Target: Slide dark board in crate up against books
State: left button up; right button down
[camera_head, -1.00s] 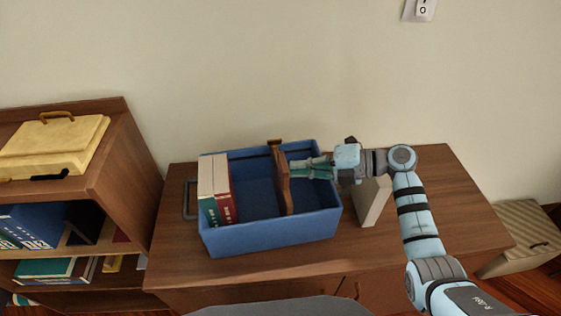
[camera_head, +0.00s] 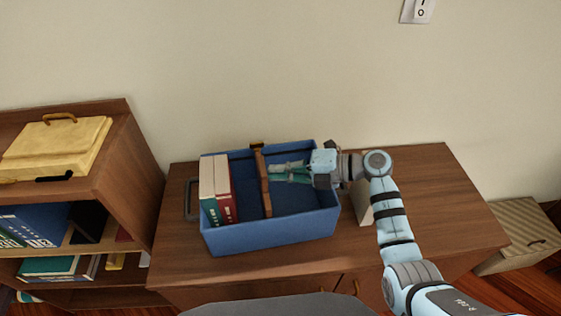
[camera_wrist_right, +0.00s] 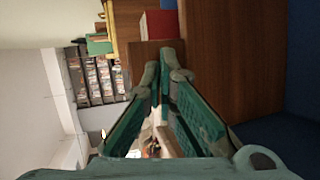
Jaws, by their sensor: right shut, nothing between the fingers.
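The blue crate (camera_head: 280,231) stands on the wooden cabinet. Two books stand at its left end: a white-topped green book (camera_head: 207,190) and a red book (camera_head: 224,190). The dark brown board (camera_head: 263,185) stands across the crate, its top above the rim. A strip of crate floor shows between the board and the red book. My right gripper (camera_head: 271,172) is shut and empty, its fingertips at the board's right face. In the right wrist view the fingertips (camera_wrist_right: 164,62) come together near brown wood. My left gripper is out of view.
A pale block (camera_head: 362,204) stands on the cabinet top (camera_head: 440,200) right of the crate, partly behind my arm. A bookcase (camera_head: 140,170) with a yellow box (camera_head: 55,146) is at left. The wall is close behind. The cabinet's right side is clear.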

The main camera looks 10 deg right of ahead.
aim_at(265, 173)
jog(key=shift+a+p, duration=1)
jog(key=shift+a, duration=3.15)
jog(key=d, duration=0.5)
jog(key=shift+s, duration=0.2)
jog(key=v, duration=1.2)
jog(key=shift+a, duration=0.1)
